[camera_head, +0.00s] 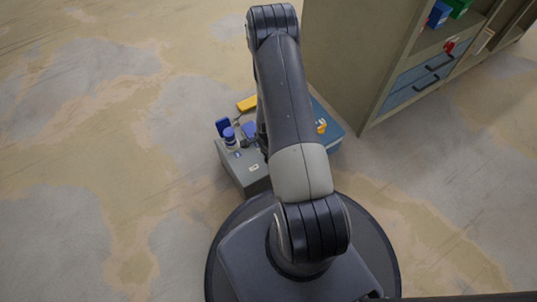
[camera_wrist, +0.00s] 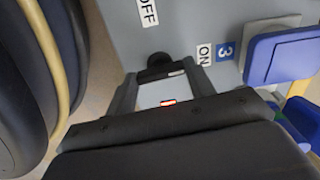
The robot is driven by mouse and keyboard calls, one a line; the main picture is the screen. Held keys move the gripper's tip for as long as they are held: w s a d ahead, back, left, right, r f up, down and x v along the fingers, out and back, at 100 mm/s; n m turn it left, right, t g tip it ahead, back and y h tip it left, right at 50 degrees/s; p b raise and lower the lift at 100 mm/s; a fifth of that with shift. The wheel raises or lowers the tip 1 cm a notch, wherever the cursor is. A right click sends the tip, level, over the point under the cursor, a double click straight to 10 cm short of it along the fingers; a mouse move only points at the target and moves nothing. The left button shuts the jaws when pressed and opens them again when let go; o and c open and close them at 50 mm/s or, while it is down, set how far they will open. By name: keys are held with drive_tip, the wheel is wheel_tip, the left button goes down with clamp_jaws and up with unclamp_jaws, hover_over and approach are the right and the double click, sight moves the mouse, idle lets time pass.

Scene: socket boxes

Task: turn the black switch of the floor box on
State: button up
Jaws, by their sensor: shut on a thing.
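The grey floor box (camera_head: 243,172) stands on the floor in the head view, partly covered by my arm. The wrist view shows its grey top (camera_wrist: 195,18) with an OFF label (camera_wrist: 147,12) and an ON label (camera_wrist: 205,54). The black switch (camera_wrist: 158,66) is between the two fingers of my gripper (camera_wrist: 160,83), which is shut on it. A small white mark on the switch shows at its right end, on the side toward the ON label. The fingers partly hide the switch. In the head view my arm hides most of the gripper.
A blue socket cover (camera_wrist: 283,54) sits right of the ON label, beside a blue "3" label (camera_wrist: 225,50). A blue and white plug-like piece (camera_head: 230,138) stands at the box's left. A blue case (camera_head: 331,143) and shelf unit (camera_head: 335,60) stand right. Floor at left is clear.

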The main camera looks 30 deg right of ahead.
drive_tip(key=shift+m, duration=0.6)
drive_tip(key=o, duration=1)
wheel_tip(320, 180, up, 11)
drive_tip(key=p, duration=0.4)
drive_tip(key=shift+f, duration=0.15)
wheel_tip(320, 180, down, 11)
drive_tip(key=b, duration=0.4)
